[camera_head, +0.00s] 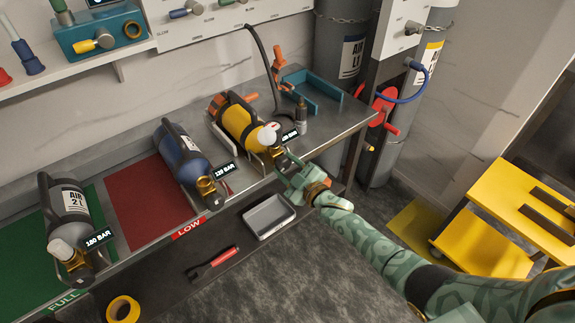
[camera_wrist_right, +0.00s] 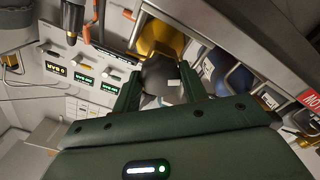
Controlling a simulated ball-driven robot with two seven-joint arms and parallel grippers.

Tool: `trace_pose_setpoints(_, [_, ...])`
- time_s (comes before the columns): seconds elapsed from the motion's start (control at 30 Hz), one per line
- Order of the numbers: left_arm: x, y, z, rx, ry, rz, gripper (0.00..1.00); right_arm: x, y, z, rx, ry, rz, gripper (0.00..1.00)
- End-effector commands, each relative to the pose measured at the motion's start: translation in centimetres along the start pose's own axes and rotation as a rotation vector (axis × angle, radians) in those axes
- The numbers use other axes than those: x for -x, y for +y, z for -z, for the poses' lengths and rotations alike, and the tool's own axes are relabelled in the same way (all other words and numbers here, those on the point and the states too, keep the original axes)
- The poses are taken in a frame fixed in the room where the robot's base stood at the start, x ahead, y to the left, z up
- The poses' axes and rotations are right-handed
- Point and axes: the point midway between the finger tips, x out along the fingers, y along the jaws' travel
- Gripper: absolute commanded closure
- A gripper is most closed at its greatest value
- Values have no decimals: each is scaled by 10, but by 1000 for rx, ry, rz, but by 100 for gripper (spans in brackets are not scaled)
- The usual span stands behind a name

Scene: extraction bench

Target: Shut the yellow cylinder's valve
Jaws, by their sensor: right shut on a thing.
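The yellow cylinder (camera_head: 240,122) lies in a cradle on the bench, its valve end facing the front edge. Its brass valve (camera_head: 278,158) is beside a small dark pressure display and a white round part. My right gripper (camera_head: 291,172) is at this valve end, over the bench's front edge. In the right wrist view a dark rounded knob (camera_wrist_right: 162,76) sits between the two fingers, with yellow behind it. The gripper is shut on this knob, which its fingers partly hide. My left gripper is not in view.
A grey tray (camera_head: 282,229) and a red-handled tool (camera_head: 212,264) are on the lower shelf.

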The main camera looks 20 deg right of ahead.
Motion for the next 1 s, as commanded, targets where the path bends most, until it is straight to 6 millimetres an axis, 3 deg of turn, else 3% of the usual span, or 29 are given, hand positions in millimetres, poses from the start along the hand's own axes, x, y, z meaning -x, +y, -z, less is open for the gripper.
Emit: trace_pose_setpoints(1.0, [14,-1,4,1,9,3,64,1,-2,-1,-960,-6,1,80])
